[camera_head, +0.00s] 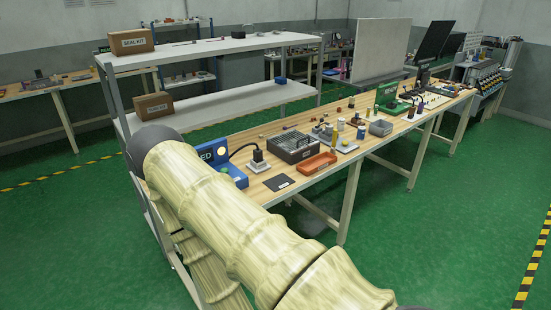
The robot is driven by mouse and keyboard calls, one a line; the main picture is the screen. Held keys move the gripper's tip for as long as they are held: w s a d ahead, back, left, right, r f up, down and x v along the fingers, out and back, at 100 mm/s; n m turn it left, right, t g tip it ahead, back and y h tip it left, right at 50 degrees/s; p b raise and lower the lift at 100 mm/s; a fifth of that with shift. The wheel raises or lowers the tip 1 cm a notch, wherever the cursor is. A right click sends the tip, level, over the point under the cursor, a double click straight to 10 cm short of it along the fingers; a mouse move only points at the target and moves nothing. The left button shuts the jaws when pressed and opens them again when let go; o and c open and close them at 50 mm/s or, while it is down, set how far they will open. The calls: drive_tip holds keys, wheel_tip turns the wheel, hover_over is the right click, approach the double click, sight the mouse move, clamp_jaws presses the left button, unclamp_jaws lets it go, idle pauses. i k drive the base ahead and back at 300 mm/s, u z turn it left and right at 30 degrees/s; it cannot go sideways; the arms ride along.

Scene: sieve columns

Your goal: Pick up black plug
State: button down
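What looks like the black plug (258,156) is a small dark block on a pale square base (258,167), on the near left part of the wooden workbench (310,178). A black cable curves from it toward a blue device (213,153) with a light round spot. The plug is small here, so I cannot tell whether it is seated in the base. My arm's pale, ribbed links fill the lower left and middle of the view. My gripper is not in view.
Right of the plug are a dark slatted box (292,148) and an orange tray (320,164). A flat black sheet (278,183) lies by the bench's front edge. A white shelf unit (220,93) stands behind. Green floor (440,230) is clear at right.

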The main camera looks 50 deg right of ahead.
sight(257, 156)
drive_tip(key=z, duration=1.05)
drive_tip(key=i, duration=0.8)
drive_tip(key=z, duration=0.3)
